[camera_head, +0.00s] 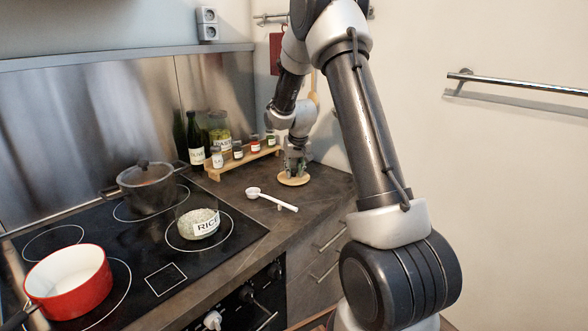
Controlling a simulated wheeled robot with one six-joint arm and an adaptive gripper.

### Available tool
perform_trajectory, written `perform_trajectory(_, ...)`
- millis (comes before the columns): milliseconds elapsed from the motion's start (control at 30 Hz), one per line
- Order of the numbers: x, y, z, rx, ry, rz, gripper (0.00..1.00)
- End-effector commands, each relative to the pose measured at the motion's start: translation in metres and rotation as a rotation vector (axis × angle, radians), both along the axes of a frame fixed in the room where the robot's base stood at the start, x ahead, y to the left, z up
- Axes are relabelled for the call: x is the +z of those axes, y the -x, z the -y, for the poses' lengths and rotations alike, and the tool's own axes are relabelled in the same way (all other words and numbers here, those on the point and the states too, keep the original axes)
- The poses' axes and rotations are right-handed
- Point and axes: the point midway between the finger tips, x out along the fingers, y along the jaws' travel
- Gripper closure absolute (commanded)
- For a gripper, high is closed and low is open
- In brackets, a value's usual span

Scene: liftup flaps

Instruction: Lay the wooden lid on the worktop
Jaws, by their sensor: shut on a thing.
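The wooden lid (294,181) is a pale round disc at the right part of the dark worktop (318,200). It lies level, on or just above the surface; I cannot tell if it touches. My gripper (294,170) points down over the lid and is shut on it from above. The fingertips are small and partly dark against the worktop. A clear jar labelled RICE (199,224), without a lid, stands on the black hob to the left.
A white measuring spoon (271,200) lies left of the lid. A wooden rack (243,164) with several spice jars and bottles stands behind. A grey pot (147,190) and a red pan (69,284) sit on the hob (140,250). The wall closes off the right side.

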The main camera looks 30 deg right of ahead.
Motion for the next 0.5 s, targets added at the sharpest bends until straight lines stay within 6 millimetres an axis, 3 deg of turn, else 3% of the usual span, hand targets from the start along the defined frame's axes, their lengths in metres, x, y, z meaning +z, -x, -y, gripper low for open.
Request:
perform_trajectory(33, -0.0019, 0.0003, 0.0000, 0.000, 0.000, -0.001, 1.00)
perform_trajectory(67, -0.0018, 0.0003, 0.0000, 0.000, 0.000, -0.001, 0.68)
perform_trajectory(167, -0.0016, 0.0001, 0.0000, 0.000, 0.000, -0.001, 0.50)
perform_trajectory(500, 0.0009, -0.0001, 0.0000, 0.000, 0.000, 0.001, 0.50)
